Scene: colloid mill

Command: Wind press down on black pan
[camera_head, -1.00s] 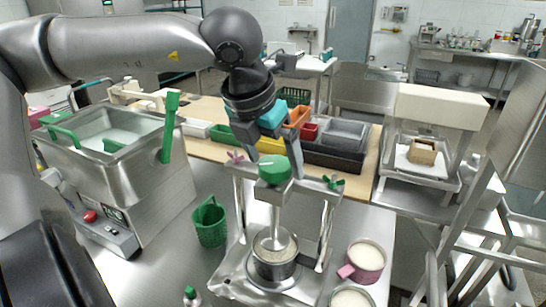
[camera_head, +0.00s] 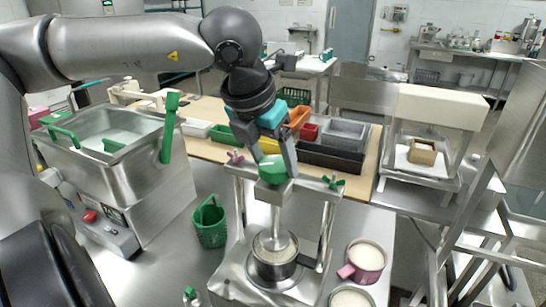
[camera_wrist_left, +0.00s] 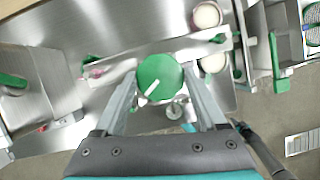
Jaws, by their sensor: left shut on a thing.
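The press (camera_head: 330,215) is a metal frame with two posts and a top crossbar, standing on the steel table. Its round green knob (camera_head: 273,172) sits on the crossbar, and the knob also shows in the left wrist view (camera_wrist_left: 160,80) with a white mark on it. My left gripper (camera_head: 274,161) reaches down from above and is shut on the green knob, one finger on each side. The press's shaft and plate hang under the knob, over the black pan (camera_head: 273,273). The pan holds pale contents and its dark handle points right. My right gripper is not in view.
A green basket (camera_head: 210,222) stands left of the press. A pink-handled cup (camera_head: 366,262) and another cup (camera_head: 351,299) of pale contents stand at its right. A steel tank machine (camera_head: 120,165) is at the left, and coloured bins (camera_head: 320,140) are behind.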

